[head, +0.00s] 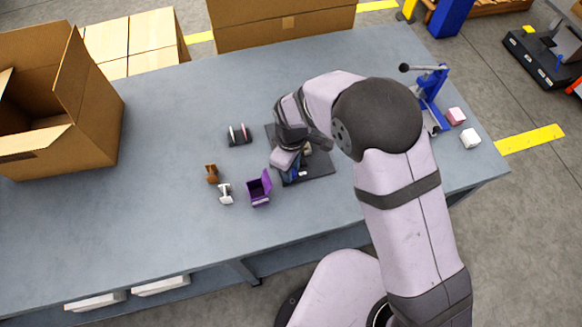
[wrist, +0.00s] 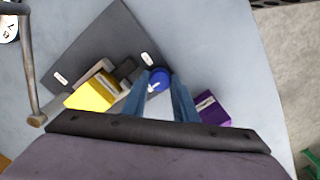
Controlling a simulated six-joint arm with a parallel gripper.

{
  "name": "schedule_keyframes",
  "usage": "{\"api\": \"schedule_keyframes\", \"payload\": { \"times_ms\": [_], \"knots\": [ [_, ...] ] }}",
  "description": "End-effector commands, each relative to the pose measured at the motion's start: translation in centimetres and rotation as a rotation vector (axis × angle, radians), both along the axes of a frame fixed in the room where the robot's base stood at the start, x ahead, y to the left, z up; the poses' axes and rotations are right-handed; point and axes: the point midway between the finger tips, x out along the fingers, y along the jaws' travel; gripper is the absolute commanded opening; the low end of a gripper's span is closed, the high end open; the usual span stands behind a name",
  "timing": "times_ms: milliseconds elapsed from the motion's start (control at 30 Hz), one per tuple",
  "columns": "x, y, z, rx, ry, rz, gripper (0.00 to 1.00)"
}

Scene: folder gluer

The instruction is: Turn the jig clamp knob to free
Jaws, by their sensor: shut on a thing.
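The jig's dark base plate (head: 318,167) lies flat on the grey table, partly hidden under my arm in the head view. In the wrist view the plate (wrist: 100,45) carries a yellow block (wrist: 92,92) beside a grey and black clamp part (wrist: 122,70). The round blue knob (wrist: 158,79) has a white mark on top and sits near the plate's corner. Small white labels (wrist: 147,59) lie on the plate on two sides. My gripper (wrist: 160,88) is shut on the blue knob, a finger at each side. In the head view my gripper (head: 289,170) is low over the plate's left part.
An open purple box (head: 258,190) stands just left of the plate. Brown (head: 211,174) and white (head: 225,194) spool-like pieces and a dark piece (head: 238,135) lie further left. A blue press (head: 432,88) stands right. An open carton (head: 60,100) fills the left end.

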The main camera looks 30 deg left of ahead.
Motion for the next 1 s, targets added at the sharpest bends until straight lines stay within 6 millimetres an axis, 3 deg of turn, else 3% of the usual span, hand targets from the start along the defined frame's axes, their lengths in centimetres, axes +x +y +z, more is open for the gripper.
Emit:
{"api": "schedule_keyframes", "payload": {
  "times_ms": [400, 433, 500, 1000],
  "knots": [
    [0.06, 0.07, 0.09, 0.002, -0.002, 0.011, 0.04],
    [0.06, 0.07, 0.10, 0.002, -0.002, 0.011, 0.28],
    [0.06, 0.07, 0.09, 0.002, -0.002, 0.010, 0.45],
    [0.02, -0.03, 0.00, 0.000, 0.000, -0.005, 0.45]
  ]
}}
